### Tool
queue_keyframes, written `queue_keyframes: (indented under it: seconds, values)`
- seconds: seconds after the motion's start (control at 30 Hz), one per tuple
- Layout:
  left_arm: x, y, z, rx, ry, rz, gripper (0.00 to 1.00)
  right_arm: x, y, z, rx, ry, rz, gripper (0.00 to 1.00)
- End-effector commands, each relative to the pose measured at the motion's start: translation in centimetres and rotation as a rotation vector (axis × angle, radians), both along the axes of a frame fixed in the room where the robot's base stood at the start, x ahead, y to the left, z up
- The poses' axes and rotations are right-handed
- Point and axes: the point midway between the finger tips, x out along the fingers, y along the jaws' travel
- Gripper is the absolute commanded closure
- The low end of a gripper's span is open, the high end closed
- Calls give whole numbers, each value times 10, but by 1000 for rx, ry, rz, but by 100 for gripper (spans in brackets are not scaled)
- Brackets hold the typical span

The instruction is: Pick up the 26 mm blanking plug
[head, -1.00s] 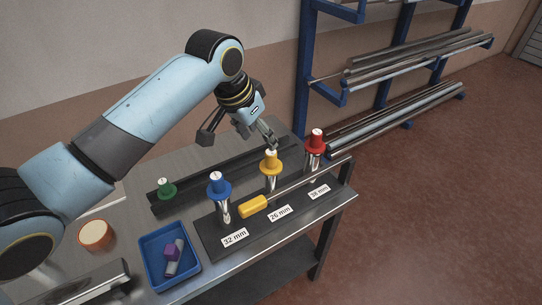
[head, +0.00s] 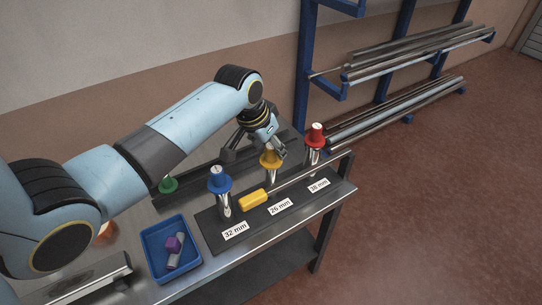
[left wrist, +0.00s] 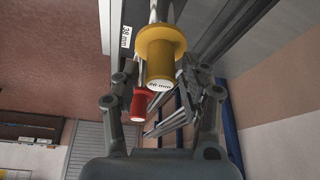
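The 26 mm blanking plug is the yellow flanged cap (head: 270,157) on the middle metal tube of the dark rack, behind the "26 mm" label (head: 280,206). In the left wrist view the yellow plug (left wrist: 160,62) shows large, with "26 mm" on its end. My left gripper (head: 256,153) is just behind and beside the plug. In the left wrist view its two fingers stand apart on either side of the plug (left wrist: 161,88), with gaps visible; contact cannot be told. My right gripper is not in view.
A blue plug (head: 219,180) stands at left and a red plug (head: 316,135) at right. A yellow-handled tool (head: 254,199) lies in front of the middle tube. A green plug (head: 168,185) is partly behind my arm. A blue tray (head: 147,245) holds small parts.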

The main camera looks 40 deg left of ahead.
Motion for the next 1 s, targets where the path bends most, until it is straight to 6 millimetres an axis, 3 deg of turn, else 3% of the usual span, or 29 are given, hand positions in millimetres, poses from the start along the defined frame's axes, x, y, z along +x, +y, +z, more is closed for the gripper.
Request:
queue_keyframes:
  seconds: [0.03,0.3,0.67,0.93,1.0]
  values:
    - [0,0,0,0,0,0,65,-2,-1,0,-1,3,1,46]
    - [0,0,0,0,1,0,100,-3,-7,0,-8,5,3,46]
    - [0,0,5,1,-1,0,100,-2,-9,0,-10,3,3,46]
    - [1,1,43,2,-5,-1,100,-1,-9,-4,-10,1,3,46]
    - [1,-19,50,-6,-3,-1,100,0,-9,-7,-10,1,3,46]
